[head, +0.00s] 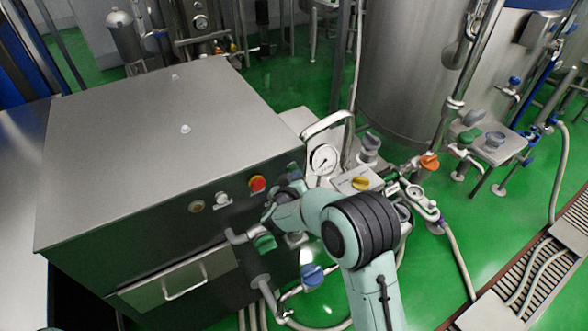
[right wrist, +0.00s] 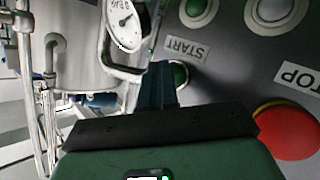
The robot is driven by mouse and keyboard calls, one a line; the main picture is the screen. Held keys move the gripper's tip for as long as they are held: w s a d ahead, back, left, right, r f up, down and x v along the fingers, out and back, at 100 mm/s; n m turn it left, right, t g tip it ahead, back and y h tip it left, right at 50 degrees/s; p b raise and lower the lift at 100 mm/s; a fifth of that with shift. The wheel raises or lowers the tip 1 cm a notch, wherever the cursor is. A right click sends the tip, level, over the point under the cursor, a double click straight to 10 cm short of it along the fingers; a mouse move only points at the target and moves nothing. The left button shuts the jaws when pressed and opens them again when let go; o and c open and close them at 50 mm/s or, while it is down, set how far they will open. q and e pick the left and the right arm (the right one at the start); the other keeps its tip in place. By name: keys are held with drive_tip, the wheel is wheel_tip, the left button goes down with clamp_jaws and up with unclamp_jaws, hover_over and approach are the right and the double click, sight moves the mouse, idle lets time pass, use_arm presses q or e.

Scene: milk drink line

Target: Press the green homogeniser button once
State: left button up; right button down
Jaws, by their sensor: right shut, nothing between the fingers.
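The homogeniser is the large grey metal cabinet (head: 160,125) at left in the head view, with controls on its front. In the right wrist view a green button (right wrist: 180,75) sits beside an upside-down START label (right wrist: 186,50). My right gripper (right wrist: 158,82) is shut and empty, its fingers pointing at the panel just beside this button and partly covering it. I cannot tell whether they touch it. In the head view my right gripper (head: 280,196) is at the cabinet's right front corner; my wrist hides the button there. My left gripper is not in view.
A red emergency knob (head: 257,184) is on the front panel, close to my right gripper; it also shows in the wrist view (right wrist: 290,130). A second green round control (right wrist: 198,9) is near START. A pressure gauge (head: 324,159) and yellow knob (head: 361,183) stand beside my arm.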

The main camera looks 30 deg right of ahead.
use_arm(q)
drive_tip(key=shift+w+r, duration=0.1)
use_arm(e)
drive_tip(key=shift+w, duration=0.15)
idle(0.3)
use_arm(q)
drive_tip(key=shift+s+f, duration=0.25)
use_arm(e)
drive_tip(key=shift+s+d, duration=0.1)
drive_tip(key=shift+s, duration=0.8)
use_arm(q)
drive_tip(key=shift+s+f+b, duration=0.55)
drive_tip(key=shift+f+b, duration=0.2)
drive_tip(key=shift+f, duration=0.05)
use_arm(e)
drive_tip(key=shift+s+d, duration=0.15)
drive_tip(key=shift+s, duration=2.35)
